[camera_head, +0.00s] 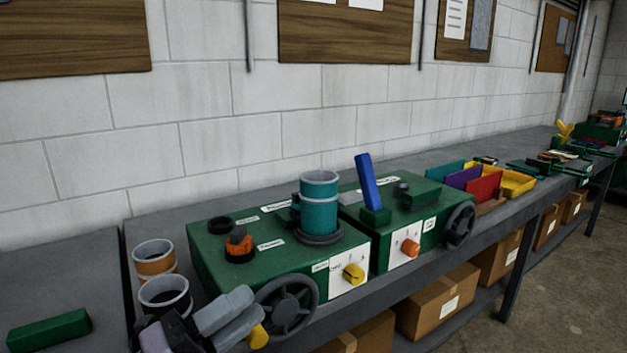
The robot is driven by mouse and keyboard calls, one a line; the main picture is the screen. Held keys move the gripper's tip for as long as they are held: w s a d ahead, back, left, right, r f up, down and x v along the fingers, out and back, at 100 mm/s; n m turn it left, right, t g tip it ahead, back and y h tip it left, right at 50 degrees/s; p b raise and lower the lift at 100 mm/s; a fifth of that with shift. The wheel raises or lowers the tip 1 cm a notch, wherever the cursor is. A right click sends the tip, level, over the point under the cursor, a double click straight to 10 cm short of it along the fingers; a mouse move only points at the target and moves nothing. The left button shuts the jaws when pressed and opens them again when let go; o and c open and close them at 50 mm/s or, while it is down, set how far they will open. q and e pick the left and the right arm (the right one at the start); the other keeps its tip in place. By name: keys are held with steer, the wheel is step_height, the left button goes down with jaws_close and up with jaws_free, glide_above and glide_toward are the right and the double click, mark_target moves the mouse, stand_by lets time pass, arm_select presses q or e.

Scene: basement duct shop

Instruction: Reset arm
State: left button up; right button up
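My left gripper (240,312) is at the bottom of the head view, in front of the left green machine (215,268) and beside its dark handwheel (287,300). Its two grey fingers lie close together. I cannot tell whether they are fully shut, and no held object shows clearly. A yellow piece (258,337) shows just past the fingertips; I cannot tell whether they touch. My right gripper is not in view.
A dark cup (165,297) and an orange-banded cup (154,262) stand left of the machine. A teal cylinder (319,205) stands on it. A second green machine (425,215) adjoins it. A green block (49,331) lies at left. Cardboard boxes (437,302) sit below.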

arm_select(q)
steer(key=s+a+f+n+t+y, duration=0.1)
steer(key=a+f+n+y, duration=0.25)
steer(key=f+n, duration=0.35)
steer(key=s+a+f+n+t+y, duration=0.1)
steer(key=a+f+n+y, duration=0.1)
steer(key=f+n+y, duration=0.4)
steer(key=a+f+n+t+y, duration=0.2)
steer(key=a+f+n+y, duration=0.1)
steer(key=f+n, duration=0.5)
steer(key=s+a+f+n+g+y, duration=0.2)
steer(key=s+f+n+g, duration=0.4)
steer(key=s+f, duration=0.6)
step_height(320, 180, down, 2)
steer(key=shift+s+f+n+y, duration=0.25)
steer(key=shift+s+n+y, duration=0.05)
steer(key=shift+n+y, duration=0.25)
